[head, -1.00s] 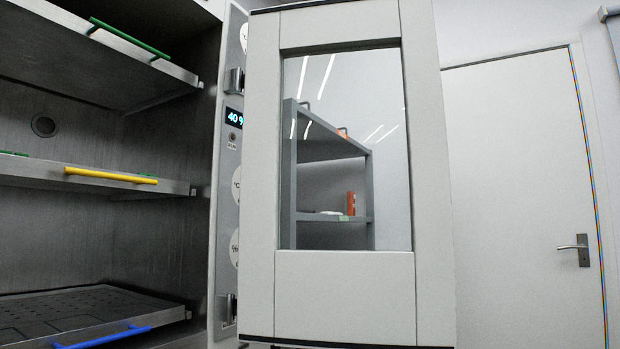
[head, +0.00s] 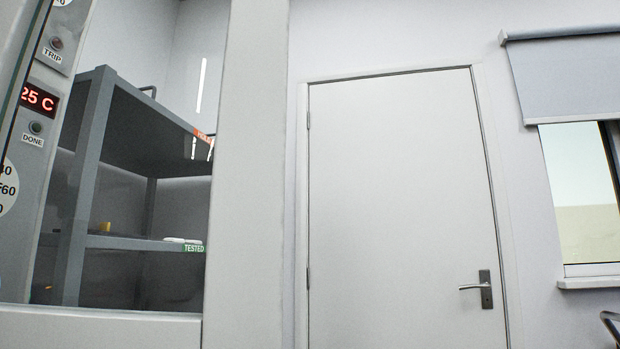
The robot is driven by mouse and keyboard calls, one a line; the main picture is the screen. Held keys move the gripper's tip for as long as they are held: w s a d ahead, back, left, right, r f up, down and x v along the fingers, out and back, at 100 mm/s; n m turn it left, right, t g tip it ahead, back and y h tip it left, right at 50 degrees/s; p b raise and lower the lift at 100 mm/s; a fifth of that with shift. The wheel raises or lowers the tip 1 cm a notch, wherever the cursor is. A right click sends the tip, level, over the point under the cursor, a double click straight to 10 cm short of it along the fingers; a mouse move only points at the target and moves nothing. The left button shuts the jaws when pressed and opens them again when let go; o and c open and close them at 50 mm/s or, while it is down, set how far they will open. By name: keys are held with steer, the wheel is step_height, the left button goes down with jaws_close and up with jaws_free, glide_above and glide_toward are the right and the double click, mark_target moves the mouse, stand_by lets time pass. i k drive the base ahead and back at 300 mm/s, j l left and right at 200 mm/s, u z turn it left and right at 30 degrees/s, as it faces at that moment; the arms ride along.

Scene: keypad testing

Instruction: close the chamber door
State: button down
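The chamber door (head: 246,170) fills the left side of the head view, seen close up, with its left part cut off by the picture edge. Its pale grey right stile and bottom rail frame a glass window. A control panel (head: 38,125) with a red "25 C" display and "TRIP" and "DONE" lamps shows at the far left within the window area. The chamber's inside and the door's hinges are out of view, so how far the door stands open does not show. My gripper is not in view.
A grey shelf unit (head: 92,165) with a "TESTED" label shows through the window. A closed white room door (head: 400,200) with a lever handle stands in the wall to the right. A window with a blind (head: 570,75) is at the far right.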

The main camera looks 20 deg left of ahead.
mark_target(243, 302)
steer(key=i+l+z, duration=0.2)
steer(key=i, duration=0.15)
steer(key=i+l+z, duration=0.2)
steer(key=i, duration=0.2)
steer(key=i+u, duration=0.2)
steer(key=u, duration=0.2)
steer(key=i+u, duration=0.25)
steer(key=u, duration=0.15)
steer(key=i+u, duration=0.2)
steer(key=u, duration=0.2)
steer(key=i+u, duration=0.15)
steer(key=u, duration=0.3)
steer(key=i+u, duration=0.15)
steer(key=u, duration=0.35)
steer(key=i+u, duration=0.1)
steer(key=u, duration=0.35)
steer(key=i+l+u, duration=0.1)
steer(key=u, duration=0.4)
steer(key=i+l+u, duration=0.1)
steer(key=l+u, duration=0.15)
steer(key=u, duration=0.2)
steer(key=i+l+u, duration=0.15)
steer(key=u, duration=0.25)
steer(key=i+l+u, duration=0.15)
steer(key=u, duration=0.2)
steer(key=i+l+u, duration=0.15)
steer(key=u, duration=0.25)
steer(key=l+u, duration=0.4)
steer(key=i+j, duration=0.05)
